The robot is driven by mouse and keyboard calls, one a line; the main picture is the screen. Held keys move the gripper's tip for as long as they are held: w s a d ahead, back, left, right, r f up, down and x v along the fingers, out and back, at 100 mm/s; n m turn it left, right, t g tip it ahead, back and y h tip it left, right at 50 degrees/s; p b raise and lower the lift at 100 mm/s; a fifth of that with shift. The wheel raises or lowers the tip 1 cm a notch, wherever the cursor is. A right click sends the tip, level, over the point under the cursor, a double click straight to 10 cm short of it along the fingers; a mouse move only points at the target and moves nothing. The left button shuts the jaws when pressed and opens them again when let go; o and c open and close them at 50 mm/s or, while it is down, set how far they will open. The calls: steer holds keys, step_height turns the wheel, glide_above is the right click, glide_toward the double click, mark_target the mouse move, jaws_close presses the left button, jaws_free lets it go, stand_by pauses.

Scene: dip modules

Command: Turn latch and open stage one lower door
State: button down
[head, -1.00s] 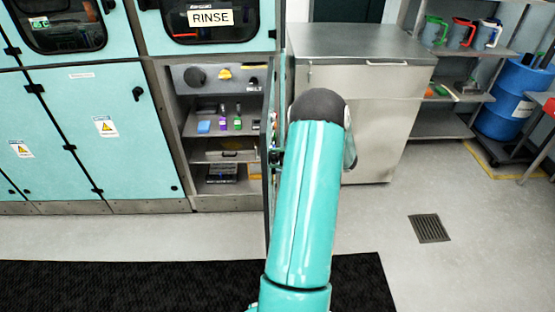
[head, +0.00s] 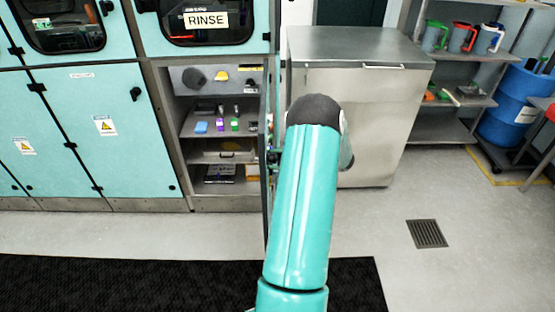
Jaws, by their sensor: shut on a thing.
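A lower cabinet door (head: 265,190) stands swung open, seen nearly edge-on as a thin dark strip just left of my arm. Left of it is the open lower compartment (head: 224,158) under the RINSE window. The compartment holds small bottles, a blue block and other items on grey shelves. I cannot read a stage label on this door. Its latch is not clearly visible. My teal arm rises in front, close to the door's right side. My gripper is hidden behind the arm, so its contact with the door or latch does not show.
Closed teal lower doors (head: 85,145) with black latches are at the left. A steel cabinet (head: 375,120) stands behind my arm. Shelves with jugs (head: 463,38) and a blue drum (head: 515,105) are at the right. The floor at right is clear around a drain grate (head: 427,233).

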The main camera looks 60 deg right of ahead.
steer(key=shift+r, duration=0.3)
steer(key=c, duration=1.2)
jaws_free()
steer(key=shift+w, duration=0.1)
steer(key=shift+o, duration=0.5)
steer(key=shift+f, duration=0.15)
steer(key=v, duration=1.4)
